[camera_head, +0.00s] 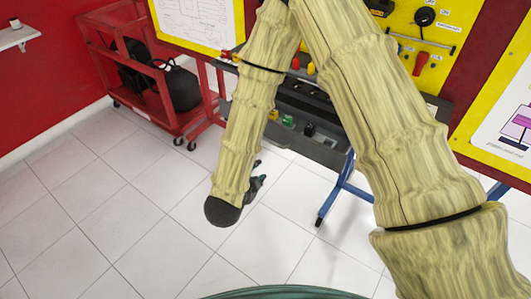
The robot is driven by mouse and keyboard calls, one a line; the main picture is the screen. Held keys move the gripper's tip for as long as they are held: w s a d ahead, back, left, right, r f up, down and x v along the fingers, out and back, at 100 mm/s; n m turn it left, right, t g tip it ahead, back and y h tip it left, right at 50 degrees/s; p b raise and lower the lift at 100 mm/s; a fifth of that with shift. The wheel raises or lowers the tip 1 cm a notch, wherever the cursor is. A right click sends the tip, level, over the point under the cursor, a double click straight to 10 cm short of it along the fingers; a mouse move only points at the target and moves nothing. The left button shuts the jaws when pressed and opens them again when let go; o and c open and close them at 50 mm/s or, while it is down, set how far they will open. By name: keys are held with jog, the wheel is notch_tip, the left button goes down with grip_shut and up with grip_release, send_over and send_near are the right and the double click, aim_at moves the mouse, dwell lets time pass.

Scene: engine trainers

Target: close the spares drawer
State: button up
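A grey drawer-like part (322,154) sits low on the front of the engine trainer, between my two arm links. Small green, yellow and black pieces show at its upper side. I cannot tell if it is the spares drawer or how far it stands out, because my arm hides much of it. My gripper (258,184) is a small dark shape behind the lower end of my arm, over the white floor. It appears apart from the grey part, to its lower left. My arm hides most of it, so its opening does not show.
A red wheeled cart (182,122) with black items stands at the back left. The yellow trainer panel (445,28) rises behind my arm. A blue stand leg (334,192) reaches the floor at centre right. The tiled floor at left is clear.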

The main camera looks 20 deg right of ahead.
notch_tip(320, 180, up, 9)
jog(key=a+m+h+b, duration=0.3)
jog(key=m+h+b, duration=0.2)
jog(key=m, duration=0.4)
jog(key=shift+g, duration=0.3)
jog(key=p+x, duration=0.1)
jog(key=x, duration=0.9)
jog(key=shift+w+d, duration=0.2)
jog(key=shift+d, duration=0.2)
grip_shut()
